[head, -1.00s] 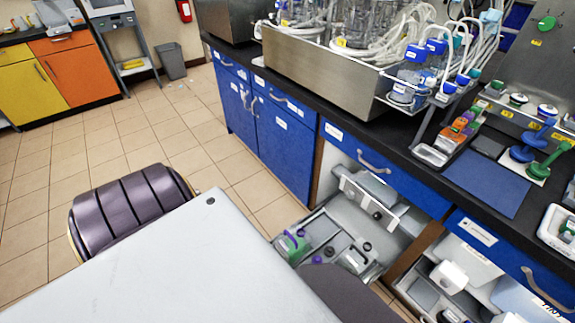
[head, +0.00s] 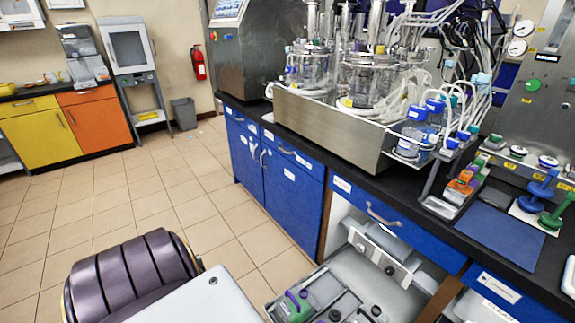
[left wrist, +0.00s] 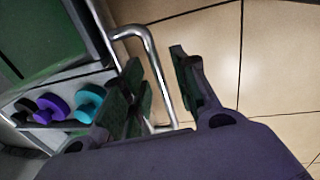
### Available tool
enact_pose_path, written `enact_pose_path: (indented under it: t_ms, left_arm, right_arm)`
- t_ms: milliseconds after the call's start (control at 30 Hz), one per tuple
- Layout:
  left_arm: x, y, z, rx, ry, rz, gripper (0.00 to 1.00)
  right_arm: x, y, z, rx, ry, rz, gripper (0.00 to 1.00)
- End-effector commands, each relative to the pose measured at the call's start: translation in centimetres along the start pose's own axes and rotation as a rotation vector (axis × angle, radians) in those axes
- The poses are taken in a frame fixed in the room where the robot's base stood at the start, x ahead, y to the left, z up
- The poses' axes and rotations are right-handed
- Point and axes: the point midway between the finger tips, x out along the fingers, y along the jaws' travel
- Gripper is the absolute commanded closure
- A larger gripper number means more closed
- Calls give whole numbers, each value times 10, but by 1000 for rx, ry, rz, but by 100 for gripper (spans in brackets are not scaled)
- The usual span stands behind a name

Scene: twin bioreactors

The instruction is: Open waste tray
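In the left wrist view, my left gripper (left wrist: 162,80) is open. A shiny bent metal handle (left wrist: 152,62) runs between its two fingers, with a visible gap to the right finger; I cannot tell whether it touches the left one. The handle stands out from a metal-edged tray (left wrist: 75,78) with a green surface and purple and teal round pieces beside it. In the head view, a pulled-out grey tray (head: 366,283) with bottles and small parts shows low under the bench. I cannot tell which tray is the waste tray. My right gripper is not in view.
The black-topped bench (head: 331,160) with blue fronts (head: 292,180) carries glass bioreactors (head: 366,80), tubing and a blue mat (head: 500,235). A grey bin (head: 184,113) stands at the back wall. The tiled floor (head: 130,205) to the left is clear.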

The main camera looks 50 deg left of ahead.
Motion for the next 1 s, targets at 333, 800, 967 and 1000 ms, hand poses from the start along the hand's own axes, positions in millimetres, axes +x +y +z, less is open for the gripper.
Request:
enact_pose_path:
  t_ms: [333,800,967,1000]
  left_arm:
    - [-1,2,-2,0,2,3,68]
    - [-8,2,-1,0,1,4,68]
    - [-13,2,-1,0,1,5,68]
    - [-14,2,-1,0,1,4,68]
  right_arm:
    - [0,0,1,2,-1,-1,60]
    - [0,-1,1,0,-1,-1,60]
    - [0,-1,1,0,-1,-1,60]
    - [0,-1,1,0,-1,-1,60]
